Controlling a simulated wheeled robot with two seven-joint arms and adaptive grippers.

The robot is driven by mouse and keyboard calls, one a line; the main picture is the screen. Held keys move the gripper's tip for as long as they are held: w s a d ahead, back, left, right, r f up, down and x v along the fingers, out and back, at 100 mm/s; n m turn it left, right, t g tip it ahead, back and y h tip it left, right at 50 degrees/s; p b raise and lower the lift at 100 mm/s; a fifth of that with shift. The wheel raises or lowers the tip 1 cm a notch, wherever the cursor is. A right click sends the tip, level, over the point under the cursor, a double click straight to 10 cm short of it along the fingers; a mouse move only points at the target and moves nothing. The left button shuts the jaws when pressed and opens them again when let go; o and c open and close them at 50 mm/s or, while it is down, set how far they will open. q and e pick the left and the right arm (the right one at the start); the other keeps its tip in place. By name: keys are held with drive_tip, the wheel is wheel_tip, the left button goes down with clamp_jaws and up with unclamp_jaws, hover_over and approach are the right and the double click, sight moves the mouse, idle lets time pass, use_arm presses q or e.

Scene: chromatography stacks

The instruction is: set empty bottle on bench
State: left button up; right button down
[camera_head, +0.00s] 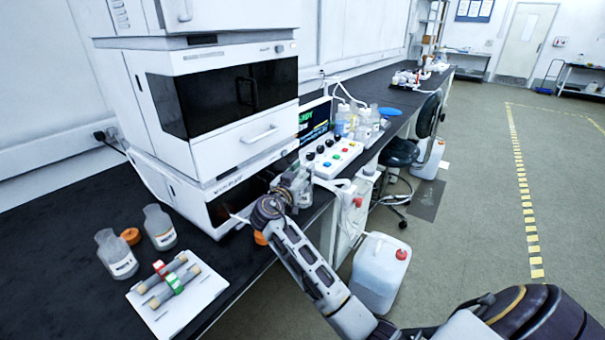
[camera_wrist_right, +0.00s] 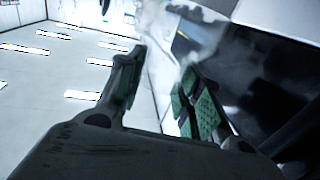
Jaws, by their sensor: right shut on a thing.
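My right gripper (camera_head: 294,187) is in front of the lower chromatography module, above the front edge of the black bench (camera_head: 110,205). In the right wrist view, the right gripper (camera_wrist_right: 158,100) has its green-padded fingers shut on a translucent bottle (camera_wrist_right: 190,38). The bottle's outline is blurred there, and in the head view the gripper largely hides it. Two clear labelled bottles, one at the left (camera_head: 117,255) and one beside it (camera_head: 160,228), stand uncapped on the bench. My left gripper is not in view.
A white rack with tubes (camera_head: 178,295) lies at the bench front. An orange cap (camera_head: 130,236) lies by the bottles, another (camera_head: 260,238) near my arm. The instrument stack (camera_head: 215,110) stands behind. A button panel (camera_head: 333,158) and several bottles are right. A jerrycan (camera_head: 378,272) stands below.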

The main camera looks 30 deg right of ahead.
drive_tip(key=shift+f, duration=0.15)
idle(0.3)
drive_tip(key=c, duration=1)
unclamp_jaws()
drive_tip(key=shift+o, duration=0.2)
drive_tip(key=shift+a, duration=0.1)
drive_tip(key=v, duration=1.2)
